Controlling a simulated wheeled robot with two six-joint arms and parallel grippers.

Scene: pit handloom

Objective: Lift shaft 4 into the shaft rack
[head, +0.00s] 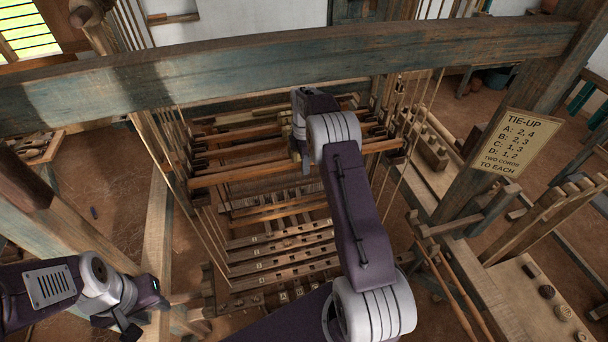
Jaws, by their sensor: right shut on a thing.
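Several wooden shafts lie side by side across the loom, and the front one (240,177) is a long orange-brown bar. No number on it is readable, so I cannot tell which is shaft 4. My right gripper (304,164) is shut at the middle of this front bar; its own arm partly hides the grip. Dark slotted blocks stand at the shaft ends, on the left (200,165) and right; I cannot tell whether they are the shaft rack. My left gripper (146,308) is low at the left, away from the shafts, its jaw opening unclear.
A thick bluish beam (280,65) crosses above the shafts. Cords hang at both sides. Numbered treadles or lams (285,250) lie below. A TIE-UP sign (508,143) is on the right post. A bench with pegs (530,300) stands at lower right.

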